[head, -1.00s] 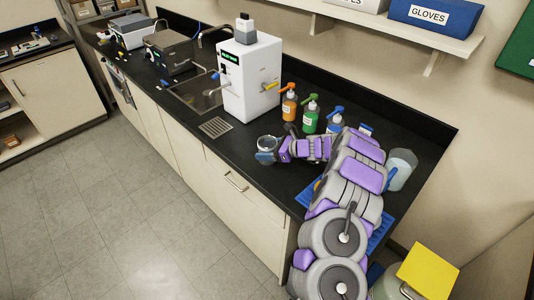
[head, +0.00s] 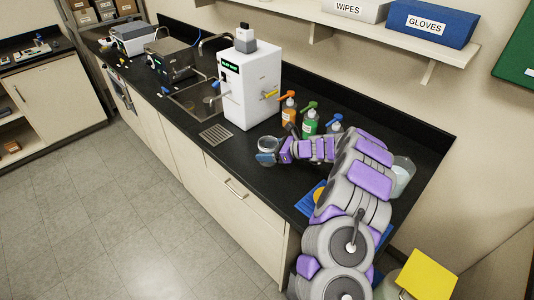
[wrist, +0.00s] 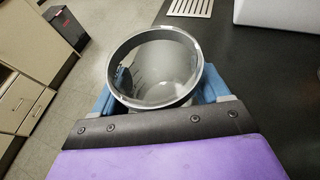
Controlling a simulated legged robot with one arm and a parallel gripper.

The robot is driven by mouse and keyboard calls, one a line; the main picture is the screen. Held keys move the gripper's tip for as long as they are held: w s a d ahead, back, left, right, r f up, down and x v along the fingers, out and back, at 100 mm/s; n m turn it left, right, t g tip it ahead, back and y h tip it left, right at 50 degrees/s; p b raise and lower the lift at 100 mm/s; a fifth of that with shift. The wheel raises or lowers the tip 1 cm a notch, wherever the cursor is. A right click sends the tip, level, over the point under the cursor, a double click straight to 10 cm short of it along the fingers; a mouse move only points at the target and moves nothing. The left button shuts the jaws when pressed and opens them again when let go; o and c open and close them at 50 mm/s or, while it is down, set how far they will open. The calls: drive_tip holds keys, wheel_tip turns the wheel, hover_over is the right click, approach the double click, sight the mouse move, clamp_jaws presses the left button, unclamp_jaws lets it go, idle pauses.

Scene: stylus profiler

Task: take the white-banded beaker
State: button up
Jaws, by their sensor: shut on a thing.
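My gripper (head: 268,157) is shut on a clear glass beaker (head: 267,145) over the counter, left of the pump bottles. In the wrist view the beaker (wrist: 157,62) stands between the blue fingers of my gripper (wrist: 168,98), its open rim towards the camera. It looks empty and roughly upright. Pale marks show at its rim, but a full white band is not clear, as the fingers cover its sides. A gap below it is hard to judge. Another clear beaker (head: 403,172) with pale contents stands at the right, behind my arm.
Several pump bottles, one orange (head: 288,110) and one green (head: 310,124), stand behind my gripper. A white machine (head: 248,88) and a drain grate (head: 215,134) lie to the left. A blue tray (head: 306,200) is partly hidden under my arm. The counter's front edge is close.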

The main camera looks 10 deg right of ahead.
drive_tip(key=s+d+r+p, duration=0.1)
drive_tip(key=s+d+p, duration=0.1)
drive_tip(key=s, duration=1.3)
drive_tip(key=shift+d+p, duration=0.3)
drive_tip(key=shift+d, duration=0.55)
drive_tip(key=shift+r, duration=0.1)
